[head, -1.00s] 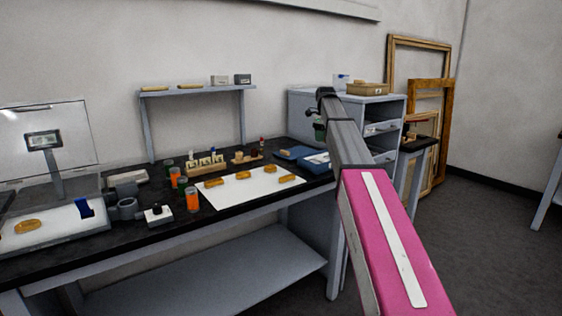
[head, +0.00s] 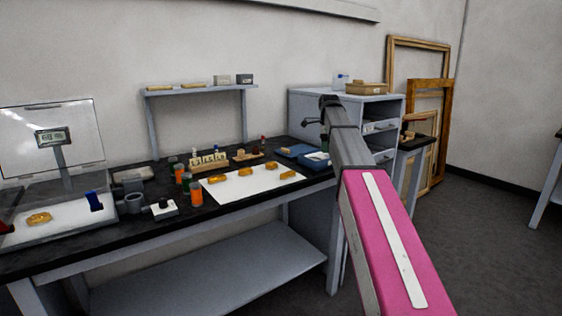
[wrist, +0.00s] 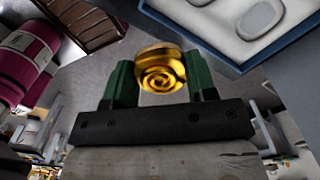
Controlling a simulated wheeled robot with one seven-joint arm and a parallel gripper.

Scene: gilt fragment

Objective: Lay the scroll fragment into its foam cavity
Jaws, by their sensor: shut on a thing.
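My gripper (wrist: 158,85) has green fingers and is shut on a golden scroll fragment (wrist: 160,72), which shows a spiral end toward the wrist camera. A blue-rimmed tray (wrist: 275,48) lies at the upper right of the wrist view, apart from the fragment. Its pale foam has rounded cavities, one of them an oval cavity (wrist: 262,17) that looks empty. In the head view a blue tray with a white inside (head: 316,157) is at the right end of the bench, partly behind my arm. The held fragment cannot be made out there.
The black bench (head: 150,232) holds a white sheet (head: 240,190) with several gilt pieces, orange jars (head: 196,193), and a clear-lidded balance (head: 50,225) at left. A grey drawer cabinet (head: 310,105) stands behind my arm. Picture frames (head: 445,90) lean on the wall.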

